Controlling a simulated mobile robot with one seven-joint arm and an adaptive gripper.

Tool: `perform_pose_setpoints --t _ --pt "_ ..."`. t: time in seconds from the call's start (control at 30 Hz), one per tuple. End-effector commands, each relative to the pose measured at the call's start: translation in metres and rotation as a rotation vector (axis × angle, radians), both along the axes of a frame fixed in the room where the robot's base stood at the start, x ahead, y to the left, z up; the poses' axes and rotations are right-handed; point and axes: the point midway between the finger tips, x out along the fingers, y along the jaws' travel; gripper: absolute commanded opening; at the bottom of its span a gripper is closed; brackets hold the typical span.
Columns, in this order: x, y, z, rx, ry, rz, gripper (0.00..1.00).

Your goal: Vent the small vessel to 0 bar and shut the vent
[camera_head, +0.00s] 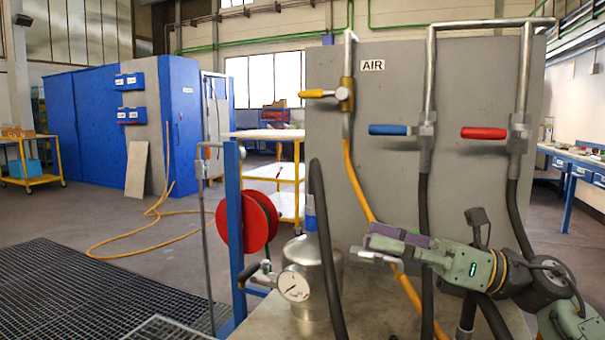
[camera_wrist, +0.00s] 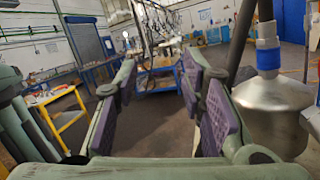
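The small vessel (camera_head: 328,272) is a shiny metal canister with a blue collar, standing on the bench behind a dark hose. A round white gauge (camera_head: 293,285) is in front of it; its reading is too small to tell. A small black-handled fitting (camera_head: 252,271) sits left of the gauge; whether it is the vent, and its state, I cannot tell. My gripper (camera_head: 366,243) is right of the vessel, apart from it, pointing left. In the wrist view my gripper (camera_wrist: 158,85) has its purple-padded fingers apart with nothing between; the vessel (camera_wrist: 272,112) is at the right.
A grey panel marked AIR (camera_head: 372,66) carries yellow (camera_head: 317,94), blue (camera_head: 388,130) and red (camera_head: 484,133) valve handles with hoses hanging down. A dark hose (camera_head: 325,250) rises between gripper and vessel. A blue post with a red reel (camera_head: 240,222) stands left.

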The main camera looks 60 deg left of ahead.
Motion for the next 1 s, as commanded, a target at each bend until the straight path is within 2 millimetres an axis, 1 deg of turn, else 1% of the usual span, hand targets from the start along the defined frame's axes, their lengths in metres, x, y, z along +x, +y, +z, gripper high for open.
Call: perform_pose_setpoints --t 0.03,0.2,0.4,0.7,0.8,1.0 --pt "-0.008 0.003 0.006 0.012 0.021 0.019 0.37" --pt "-0.034 0.014 0.026 0.046 0.104 0.078 0.37" --pt "-0.064 0.022 0.052 0.080 0.214 0.156 0.37" --pt "-0.108 0.024 0.090 0.113 0.403 0.294 0.37" --pt "-0.119 0.023 0.100 0.116 0.459 0.334 0.37" --pt "-0.130 0.021 0.110 0.116 0.526 0.382 0.37"
